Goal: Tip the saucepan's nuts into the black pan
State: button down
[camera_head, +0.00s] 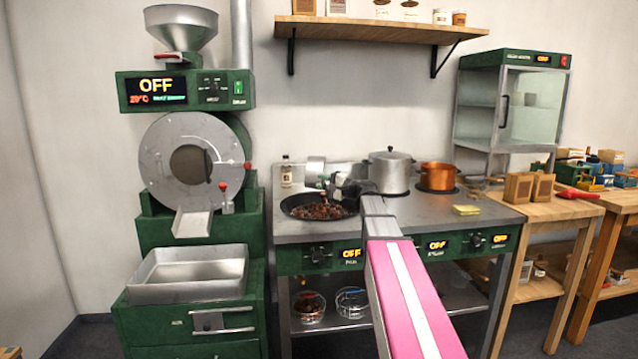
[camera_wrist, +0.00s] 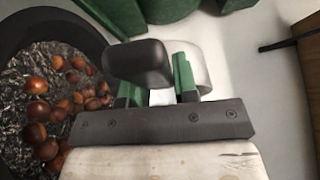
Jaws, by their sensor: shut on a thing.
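The black pan (camera_head: 292,200) sits on the left of the stove, with several brown nuts (camera_head: 322,211) in it. It also shows at the left of the wrist view (camera_wrist: 70,22), with nuts (camera_wrist: 40,110) on its dark bottom. My gripper (camera_wrist: 158,88) has its green fingers shut on the dark handle (camera_wrist: 138,62) of the saucepan. The saucepan's pale metal body (camera_wrist: 190,62) is partly hidden behind the handle and fingers. In the head view the small silver saucepan (camera_head: 316,167) is above the pan's back edge, beside my gripper (camera_head: 333,182). Its inside is not visible.
A lidded steel pot (camera_head: 390,172) and a copper pot (camera_head: 437,176) stand on the stove right of my gripper. A bottle (camera_head: 286,172) stands behind the black pan. A yellow sponge-like block (camera_head: 466,210) lies at the right. The green roaster (camera_head: 190,170) stands at the left.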

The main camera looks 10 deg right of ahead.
jog(key=shift+s+d+f+m+t+y, duration=0.2)
jog(key=shift+d+f+m+t+y, duration=0.1)
jog(key=shift+d+m+t+y, duration=0.45)
jog(key=shift+s+d+f+m+t+y, duration=0.15)
jog(key=shift+d+f+m+t+y, duration=0.15)
jog(key=shift+d+m+t+y, duration=0.45)
jog(key=shift+a+t, duration=0.15)
jog(key=shift+t, duration=0.15)
jog(key=shift+a+r+n, duration=0.1)
jog(key=shift+n, duration=0.2)
